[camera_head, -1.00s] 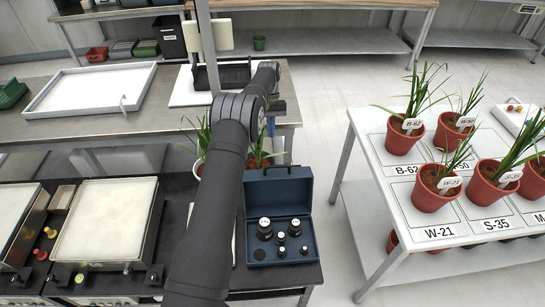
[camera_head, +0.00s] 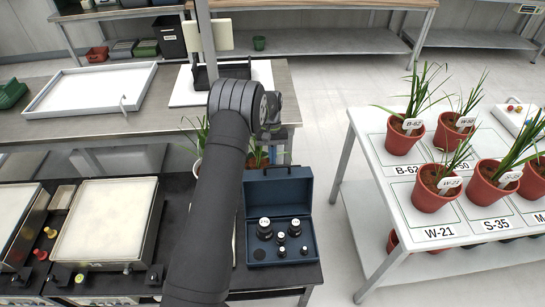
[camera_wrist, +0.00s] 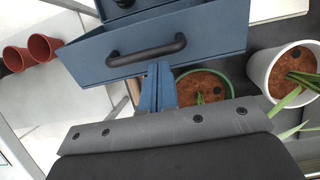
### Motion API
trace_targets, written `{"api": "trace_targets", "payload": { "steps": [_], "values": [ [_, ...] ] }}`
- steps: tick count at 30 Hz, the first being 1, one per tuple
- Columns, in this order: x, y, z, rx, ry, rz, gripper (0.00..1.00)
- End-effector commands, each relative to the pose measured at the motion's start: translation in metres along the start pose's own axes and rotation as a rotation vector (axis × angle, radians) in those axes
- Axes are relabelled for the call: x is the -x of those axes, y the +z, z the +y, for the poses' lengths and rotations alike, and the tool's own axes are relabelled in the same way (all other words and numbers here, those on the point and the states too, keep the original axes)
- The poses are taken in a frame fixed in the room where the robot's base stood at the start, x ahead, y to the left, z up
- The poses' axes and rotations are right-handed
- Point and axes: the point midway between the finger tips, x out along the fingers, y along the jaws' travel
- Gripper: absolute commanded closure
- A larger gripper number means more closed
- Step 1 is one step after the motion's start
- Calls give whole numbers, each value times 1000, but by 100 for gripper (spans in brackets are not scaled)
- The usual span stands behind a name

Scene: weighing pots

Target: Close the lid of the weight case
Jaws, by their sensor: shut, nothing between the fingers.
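The blue weight case (camera_head: 257,245) stands open on the dark bench in the head view. Its lid (camera_head: 292,189) is raised at the back, and several black weights (camera_head: 265,229) stand inside. In the wrist view the outer face of the lid (camera_wrist: 215,38) fills the upper middle, with a dark carry handle (camera_wrist: 146,51) on it. My gripper (camera_wrist: 159,67) is shut and empty, its fingertips just below the handle in that picture; whether they touch the lid I cannot tell.
Potted plants stand behind the case; a white pot (camera_wrist: 262,77) and a green-rimmed pot (camera_wrist: 222,78) are close to my fingers. A scale (camera_head: 107,222) is left of my arm. A white table (camera_head: 374,187) with plants in red pots stands right, across a floor gap.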

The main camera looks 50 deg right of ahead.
Motion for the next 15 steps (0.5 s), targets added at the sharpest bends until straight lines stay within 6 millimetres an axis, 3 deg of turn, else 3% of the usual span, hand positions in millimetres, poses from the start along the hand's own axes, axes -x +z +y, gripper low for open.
{"api": "trace_targets", "payload": {
  "steps": [15],
  "values": [
    [2,4,0,-1,0,29,100]
  ]
}}
